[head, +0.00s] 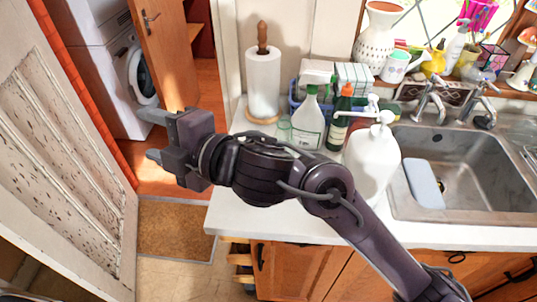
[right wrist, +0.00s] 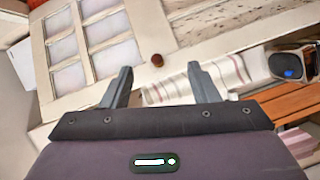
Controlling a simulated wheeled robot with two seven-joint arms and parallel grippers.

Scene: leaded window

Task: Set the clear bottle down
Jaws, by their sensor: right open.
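A clear bottle with a green cap and a pale label (head: 308,125) stands upright on the white counter (head: 272,219). My right gripper (head: 149,135) is left of the bottle, beyond the counter's left edge, over the floor and pointing left. Its two fingers are apart with nothing held between them; the right wrist view also shows the empty gap (right wrist: 159,84). My right forearm crosses in front of the counter and hides part of it below the bottle. My left gripper is not in view.
A dark green bottle (head: 339,122) and a large white pump bottle (head: 371,160) stand right of the clear bottle. A paper towel roll (head: 263,82) is behind left. The sink (head: 470,170) is at right. The counter's front left is bare.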

